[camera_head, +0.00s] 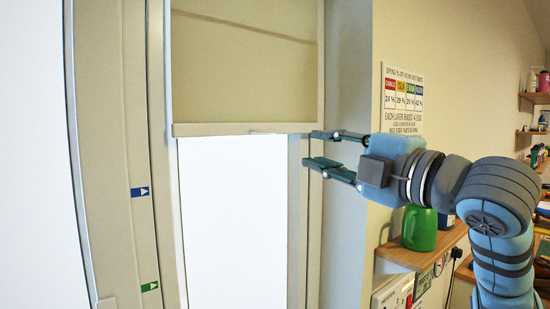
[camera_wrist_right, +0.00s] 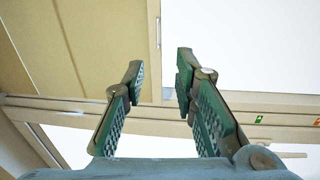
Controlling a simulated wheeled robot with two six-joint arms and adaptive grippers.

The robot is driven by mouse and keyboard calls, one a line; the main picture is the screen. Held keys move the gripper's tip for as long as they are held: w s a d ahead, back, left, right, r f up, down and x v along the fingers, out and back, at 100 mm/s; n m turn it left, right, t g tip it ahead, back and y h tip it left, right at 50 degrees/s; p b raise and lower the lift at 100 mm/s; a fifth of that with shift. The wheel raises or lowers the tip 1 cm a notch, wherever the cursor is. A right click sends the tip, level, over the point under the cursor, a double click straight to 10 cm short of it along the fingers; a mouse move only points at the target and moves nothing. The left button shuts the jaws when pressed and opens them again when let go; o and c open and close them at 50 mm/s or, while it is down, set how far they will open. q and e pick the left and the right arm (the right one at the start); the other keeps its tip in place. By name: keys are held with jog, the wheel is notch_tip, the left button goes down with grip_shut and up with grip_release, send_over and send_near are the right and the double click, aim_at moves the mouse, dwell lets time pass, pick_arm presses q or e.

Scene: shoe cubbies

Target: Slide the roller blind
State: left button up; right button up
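The beige roller blind (camera_head: 245,65) hangs partly down over a bright window in the head view. Its pale bottom bar (camera_head: 220,129) is level, with a small tab (camera_head: 262,132) at its lower edge. My right gripper (camera_head: 312,149) is open at the bar's right end, one finger near bar height and the other lower. In the wrist view the blind (camera_wrist_right: 95,40) fills the upper left, and the bar's edge and tab (camera_wrist_right: 158,32) line up with the gap between the open, empty fingers (camera_wrist_right: 160,75). Contact with the bar cannot be told. My left gripper is out of view.
The left window frame carries a blue arrow marker (camera_head: 140,191) and a lower green arrow marker (camera_head: 150,286). A wall poster (camera_head: 402,98) hangs right of the window. Below my right arm, a green jug (camera_head: 419,229) stands on a wooden shelf (camera_head: 425,257).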

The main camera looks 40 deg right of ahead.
jog(key=s+r, duration=0.1)
jog(key=p, duration=0.5)
send_near(269, 132)
jog(key=w, duration=0.5)
jog(key=w+r, duration=0.1)
jog(key=w, duration=0.1)
jog(key=shift+w, duration=0.35)
jog(key=shift+w+r+p, duration=0.15)
jog(key=shift+w+p, duration=0.15)
jog(key=shift+w, duration=0.15)
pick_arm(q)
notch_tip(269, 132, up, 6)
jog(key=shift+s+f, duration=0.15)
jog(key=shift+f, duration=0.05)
pick_arm(e)
jog(key=shift+w+d, duration=0.1)
grip_shut()
